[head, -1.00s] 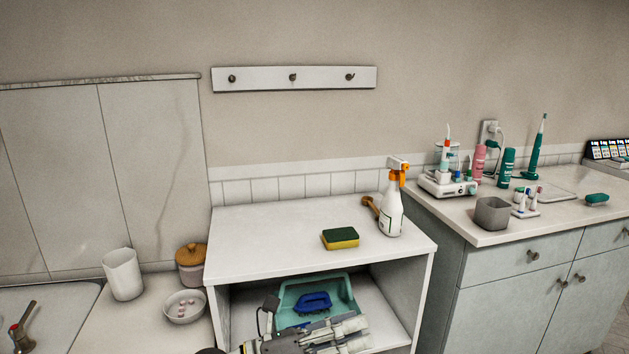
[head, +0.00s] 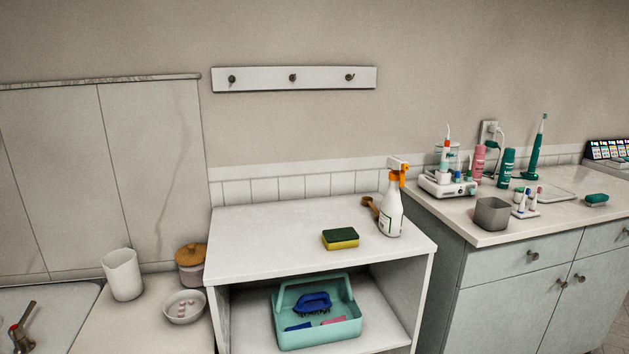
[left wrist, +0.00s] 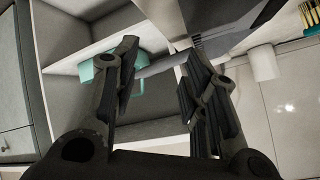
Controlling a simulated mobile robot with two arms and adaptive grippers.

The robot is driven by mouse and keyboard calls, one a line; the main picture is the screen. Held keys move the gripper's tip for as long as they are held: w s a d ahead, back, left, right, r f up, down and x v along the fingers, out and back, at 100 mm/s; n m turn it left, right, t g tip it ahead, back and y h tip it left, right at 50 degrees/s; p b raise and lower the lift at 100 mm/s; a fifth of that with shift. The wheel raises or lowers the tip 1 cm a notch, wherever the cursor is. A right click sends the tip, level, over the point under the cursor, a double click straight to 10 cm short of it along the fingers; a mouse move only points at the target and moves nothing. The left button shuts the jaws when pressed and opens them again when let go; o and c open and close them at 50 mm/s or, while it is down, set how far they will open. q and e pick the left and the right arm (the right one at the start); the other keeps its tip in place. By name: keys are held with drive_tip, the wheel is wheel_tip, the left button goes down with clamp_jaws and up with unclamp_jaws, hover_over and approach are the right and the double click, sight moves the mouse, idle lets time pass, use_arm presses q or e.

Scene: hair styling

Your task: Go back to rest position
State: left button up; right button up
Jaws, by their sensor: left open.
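My left gripper (left wrist: 158,82) shows in the left wrist view with its two dark fingers spread apart and nothing between them. The white shelf unit and a piece of the teal caddy (left wrist: 103,66) lie beyond the fingers, apart from them. In the head view neither of my grippers shows. There the teal caddy (head: 340,331) stands on the lower shelf, with a blue brush (head: 313,302) and a few flat blue and pink items in it. My right gripper is in no view.
The white shelf unit (head: 260,245) carries a yellow-green sponge (head: 340,239), a spray bottle (head: 391,212) and a wooden-handled brush (head: 371,206). At left are a white cup (head: 123,275), a bowl (head: 184,307) and a lidded jar (head: 191,265). A cluttered counter (head: 460,225) stands at right.

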use_arm(q)
drive_tip(key=s+f+n+g+h, duration=0.1)
drive_tip(key=s+f+n+g, duration=0.2)
drive_tip(key=s, duration=0.5)
drive_tip(key=s+f+g, duration=0.4)
drive_tip(key=s, duration=0.4)
wheel_tip(320, 180, down, 27)
drive_tip(key=s+g, duration=0.1)
drive_tip(key=s, duration=0.1)
drive_tip(key=s+a+g+p, duration=0.1)
drive_tip(key=s+a+p, duration=0.1)
drive_tip(key=s+p, duration=1.3)
drive_tip(key=shift+s+a+r+m+p, duration=0.25)
drive_tip(key=shift+s+r+m+p, duration=0.1)
drive_tip(key=shift+s, duration=0.1)
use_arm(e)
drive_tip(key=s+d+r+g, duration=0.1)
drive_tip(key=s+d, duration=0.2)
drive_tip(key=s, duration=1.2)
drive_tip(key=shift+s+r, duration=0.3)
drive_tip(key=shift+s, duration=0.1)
